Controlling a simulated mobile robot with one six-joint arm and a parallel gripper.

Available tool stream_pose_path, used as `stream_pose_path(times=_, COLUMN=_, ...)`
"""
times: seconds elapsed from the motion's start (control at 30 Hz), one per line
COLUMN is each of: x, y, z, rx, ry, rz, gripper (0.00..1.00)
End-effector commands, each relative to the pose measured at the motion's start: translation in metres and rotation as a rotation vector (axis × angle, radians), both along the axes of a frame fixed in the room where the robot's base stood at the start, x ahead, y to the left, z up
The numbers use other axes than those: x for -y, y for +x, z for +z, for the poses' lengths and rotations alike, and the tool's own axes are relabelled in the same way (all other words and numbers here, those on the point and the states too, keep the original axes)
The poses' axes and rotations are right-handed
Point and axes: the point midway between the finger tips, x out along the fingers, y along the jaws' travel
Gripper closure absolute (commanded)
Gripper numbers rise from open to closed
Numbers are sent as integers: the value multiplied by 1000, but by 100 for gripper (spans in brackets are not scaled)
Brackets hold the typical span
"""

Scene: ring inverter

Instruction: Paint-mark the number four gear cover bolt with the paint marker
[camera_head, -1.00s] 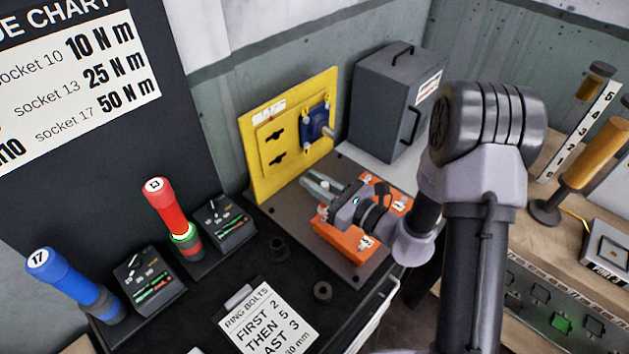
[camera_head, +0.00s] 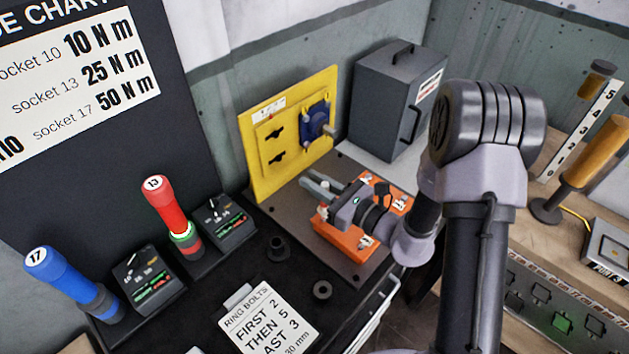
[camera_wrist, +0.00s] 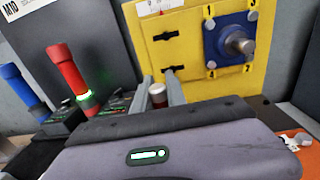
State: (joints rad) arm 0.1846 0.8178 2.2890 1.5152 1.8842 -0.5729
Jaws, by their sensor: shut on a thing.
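The blue gear cover (camera_head: 317,121) is mounted on an upright yellow panel (camera_head: 262,178); a metal shaft sticks out of it. In the wrist view the cover (camera_wrist: 223,38) has a bolt at each corner with yellow number tags. The lower-left bolt (camera_wrist: 211,64) has a tag that seems to read 4. My gripper (camera_head: 318,186) is in front of and below the panel, apart from the cover. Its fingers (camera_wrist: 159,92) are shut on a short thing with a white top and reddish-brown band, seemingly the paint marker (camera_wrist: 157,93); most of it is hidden.
An orange block (camera_head: 343,238) with several bolts lies under my gripper. A dark grey box (camera_head: 385,100) stands behind to the right. Red (camera_head: 163,207) and blue (camera_head: 62,277) tools stand at left by small displays. A card (camera_head: 268,318) lies at the front.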

Motion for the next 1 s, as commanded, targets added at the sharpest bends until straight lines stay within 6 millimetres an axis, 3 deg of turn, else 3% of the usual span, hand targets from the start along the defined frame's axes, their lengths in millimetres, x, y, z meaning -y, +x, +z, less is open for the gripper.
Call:
stream_pose_path(times=0.23, x=0, y=0, z=5, rx=0, ry=0, rz=0, gripper=100)
stream_pose_path(times=0.77, x=0, y=0, z=50, rx=0, ry=0, rz=0, gripper=100)
stream_pose_path(times=1.0, x=0, y=0, z=50, rx=0, ry=0, rz=0, gripper=100)
